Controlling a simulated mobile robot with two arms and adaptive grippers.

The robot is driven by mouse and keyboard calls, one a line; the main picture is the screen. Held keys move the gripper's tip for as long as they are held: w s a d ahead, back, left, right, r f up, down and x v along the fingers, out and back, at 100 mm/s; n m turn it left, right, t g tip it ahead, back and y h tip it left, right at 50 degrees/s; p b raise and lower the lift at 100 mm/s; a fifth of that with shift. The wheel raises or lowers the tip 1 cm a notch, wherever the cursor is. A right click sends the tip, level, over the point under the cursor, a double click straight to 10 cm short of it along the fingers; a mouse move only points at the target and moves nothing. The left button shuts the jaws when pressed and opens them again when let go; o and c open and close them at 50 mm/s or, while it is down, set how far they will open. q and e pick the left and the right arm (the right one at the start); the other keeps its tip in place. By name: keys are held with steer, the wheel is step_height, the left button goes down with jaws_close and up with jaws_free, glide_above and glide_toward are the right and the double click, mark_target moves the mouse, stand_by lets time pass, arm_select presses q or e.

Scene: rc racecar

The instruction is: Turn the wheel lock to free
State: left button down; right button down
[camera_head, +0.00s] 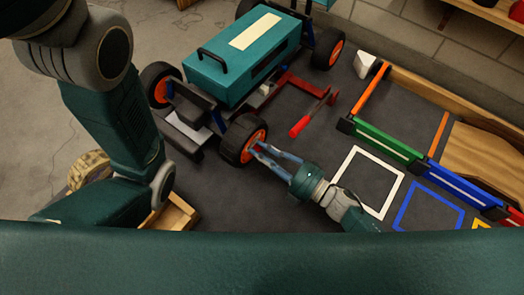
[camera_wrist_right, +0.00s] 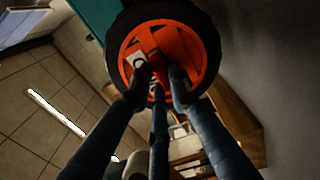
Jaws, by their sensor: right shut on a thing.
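A teal racecar (camera_head: 240,65) with black tyres and orange hubs stands on the dark floor area. Its near front wheel (camera_head: 234,139) faces my right gripper (camera_head: 257,148), whose fingers reach the orange hub. In the right wrist view the wheel (camera_wrist_right: 204,32) fills the top middle. The wheel lock (camera_wrist_right: 153,60), a small red piece at the hub's centre, is mostly hidden by the fingers. My right gripper (camera_wrist_right: 157,88) is shut on it there. A pale label sits beside the lock; its marking is too small to read. My left gripper is out of sight.
A red-handled tool (camera_head: 303,122) lies right of the wheel. White (camera_head: 345,167) and blue (camera_head: 402,207) floor outlines lie further right, beside a low coloured rail (camera_head: 387,138). A wooden crate (camera_head: 178,216) stands at lower left, near my left arm.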

stand_by(0.5)
steer(key=c, duration=1.6)
jaws_free()
steer(key=v, duration=1.2)
